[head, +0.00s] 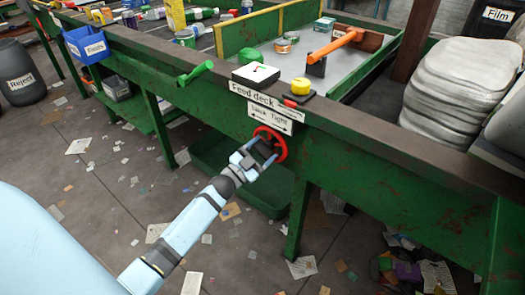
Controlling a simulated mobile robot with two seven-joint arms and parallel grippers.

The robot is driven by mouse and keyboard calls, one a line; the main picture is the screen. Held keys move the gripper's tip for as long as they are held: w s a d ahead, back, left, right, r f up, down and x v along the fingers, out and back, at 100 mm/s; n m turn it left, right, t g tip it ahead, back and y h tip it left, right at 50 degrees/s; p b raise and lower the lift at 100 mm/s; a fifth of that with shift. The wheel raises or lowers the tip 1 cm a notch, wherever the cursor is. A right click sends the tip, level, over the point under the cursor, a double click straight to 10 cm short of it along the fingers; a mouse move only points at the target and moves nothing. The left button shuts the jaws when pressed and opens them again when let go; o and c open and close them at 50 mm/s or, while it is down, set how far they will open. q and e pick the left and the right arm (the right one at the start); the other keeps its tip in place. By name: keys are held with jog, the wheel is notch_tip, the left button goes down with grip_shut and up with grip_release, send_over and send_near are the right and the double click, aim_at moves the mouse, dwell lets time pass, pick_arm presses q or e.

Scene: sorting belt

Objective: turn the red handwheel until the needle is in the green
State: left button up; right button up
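The red handwheel (280,146) is on the front of the green belt frame, under a "Slack / Tight" sign with arrows. My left gripper (264,152) is at the left part of the wheel and covers some of it. Its fingers overlap the rim in the picture; whether they are closed on it I cannot tell. A white-faced box (256,73), possibly the gauge, sits on the ledge above the "Feed deck" sign (254,95). A small dark mark shows on its face, but needle and green zone are too small to read. My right gripper is out of view.
A green lever (196,72) and a yellow button (301,86) flank the white-faced box. An orange-handled tool (338,43) stands behind. A blue bin (86,44) hangs at left. Grey bales (455,85) are stacked at right. Paper scraps litter the floor.

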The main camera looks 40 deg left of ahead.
pick_arm(q)
jog(key=c, duration=0.4)
jog(key=shift+o, duration=0.2)
jog(key=shift+r+m+g+h+p, duration=0.25)
jog(key=shift+m+g+h+p, duration=0.05)
jog(key=shift+m+p, duration=0.45)
jog(key=shift+m+h+p, duration=0.4)
jog(key=shift+m+p, duration=0.05)
jog(key=shift+m, duration=0.4)
jog(key=m+g+p, duration=0.1)
jog(key=m, duration=0.1)
jog(key=shift+f+m, duration=0.1)
jog(key=shift+m, duration=0.2)
jog(key=shift+f+m+g+h, duration=0.15)
jog(key=shift+m+g+h, duration=0.15)
jog(key=o, duration=0.7)
jog(key=shift+c, duration=0.2)
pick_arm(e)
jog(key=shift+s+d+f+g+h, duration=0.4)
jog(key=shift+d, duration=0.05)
